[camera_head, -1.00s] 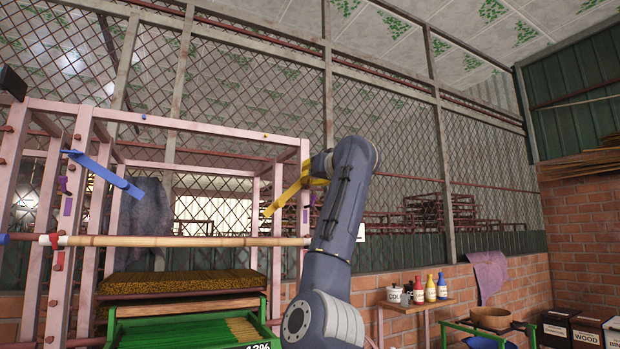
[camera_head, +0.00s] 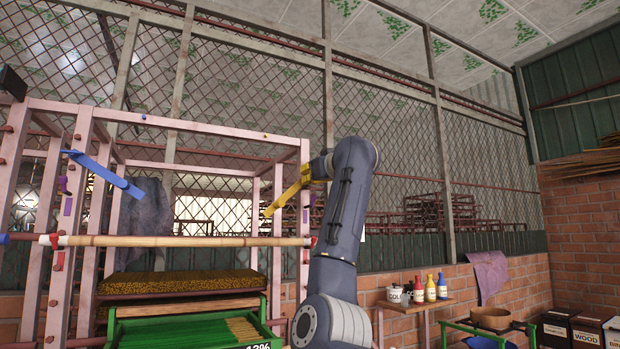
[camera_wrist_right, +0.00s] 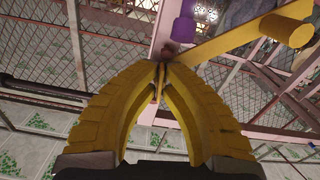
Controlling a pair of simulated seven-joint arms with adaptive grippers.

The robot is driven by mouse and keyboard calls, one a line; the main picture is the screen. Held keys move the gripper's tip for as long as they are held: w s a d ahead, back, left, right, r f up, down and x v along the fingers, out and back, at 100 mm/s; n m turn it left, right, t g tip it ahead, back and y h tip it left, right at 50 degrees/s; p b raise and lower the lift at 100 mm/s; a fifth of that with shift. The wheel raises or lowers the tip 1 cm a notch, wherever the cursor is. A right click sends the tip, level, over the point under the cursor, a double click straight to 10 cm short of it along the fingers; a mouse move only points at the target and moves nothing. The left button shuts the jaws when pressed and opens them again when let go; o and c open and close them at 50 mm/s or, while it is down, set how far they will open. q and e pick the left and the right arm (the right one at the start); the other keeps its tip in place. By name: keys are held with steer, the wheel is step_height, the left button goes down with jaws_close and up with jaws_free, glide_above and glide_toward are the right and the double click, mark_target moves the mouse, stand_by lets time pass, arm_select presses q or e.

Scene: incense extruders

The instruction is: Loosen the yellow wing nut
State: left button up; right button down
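A long yellow lever (camera_head: 284,197) slants down to the left from the right front post of the pink frame. It also shows in the right wrist view (camera_wrist_right: 225,38), with a yellow round knob (camera_wrist_right: 284,31) at its far end. My right gripper (camera_wrist_right: 160,68) has yellow fingers whose tips come together at the lever's near end, with a thin yellow piece between them. This looks like the wing nut, mostly hidden by the fingers. My left gripper is not in view.
The pink frame (camera_head: 200,127) carries a bamboo pole (camera_head: 185,241) across its front. A blue lever (camera_head: 105,174) hangs on its left post. A purple cylinder (camera_wrist_right: 183,30) is close beside my right fingertips. A small table (camera_head: 420,304) with bottles stands to the right.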

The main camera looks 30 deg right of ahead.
steer(key=c, duration=1.8)
jaws_free()
steer(key=shift+s, duration=0.15)
steer(key=s+a, duration=0.1)
steer(key=s, duration=1)
steer(key=shift+s, duration=0.35)
